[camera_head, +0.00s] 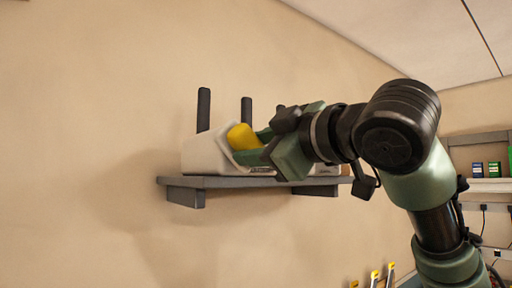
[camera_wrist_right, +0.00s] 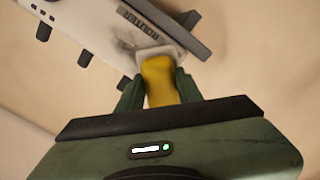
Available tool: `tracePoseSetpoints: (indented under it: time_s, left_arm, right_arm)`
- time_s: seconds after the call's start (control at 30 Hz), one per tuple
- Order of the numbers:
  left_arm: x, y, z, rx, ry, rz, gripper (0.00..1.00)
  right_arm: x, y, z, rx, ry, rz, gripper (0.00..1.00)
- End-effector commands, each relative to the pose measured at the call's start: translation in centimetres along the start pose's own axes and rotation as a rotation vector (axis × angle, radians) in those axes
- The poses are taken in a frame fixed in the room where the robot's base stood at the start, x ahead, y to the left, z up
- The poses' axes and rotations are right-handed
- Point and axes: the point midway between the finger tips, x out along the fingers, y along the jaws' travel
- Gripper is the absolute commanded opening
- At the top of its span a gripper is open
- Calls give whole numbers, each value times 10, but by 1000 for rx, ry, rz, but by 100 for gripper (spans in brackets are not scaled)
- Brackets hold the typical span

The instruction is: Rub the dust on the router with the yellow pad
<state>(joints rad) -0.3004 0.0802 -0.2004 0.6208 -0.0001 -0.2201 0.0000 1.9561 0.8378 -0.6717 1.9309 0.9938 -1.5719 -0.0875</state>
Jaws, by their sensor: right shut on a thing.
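My right gripper (camera_head: 250,145) is shut on the yellow pad (camera_head: 242,137). The pad (camera_wrist_right: 159,80) sits between the fingers, with its far end at the router's edge, close to the smudge. I cannot tell for certain whether it touches. The pad hides part of the router. My left gripper is not in view.
The grey shelf (camera_head: 230,182) is fixed to the beige wall, and its edge also shows in the right wrist view (camera_wrist_right: 168,25). Another shelf (camera_head: 490,185) with small boxes is at the far right. Open air lies left of the router.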

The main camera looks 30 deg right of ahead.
Motion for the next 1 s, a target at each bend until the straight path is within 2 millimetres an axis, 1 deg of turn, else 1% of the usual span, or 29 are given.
tracePoseSetpoints:
  time_s: [0.27, 1.0]
  left_arm:
    - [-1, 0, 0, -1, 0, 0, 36]
    - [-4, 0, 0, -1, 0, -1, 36]
  right_arm:
    - [1, 0, 0, 0, 0, 0, 0]
    - [16, 0, 0, 0, 0, 0, 0]
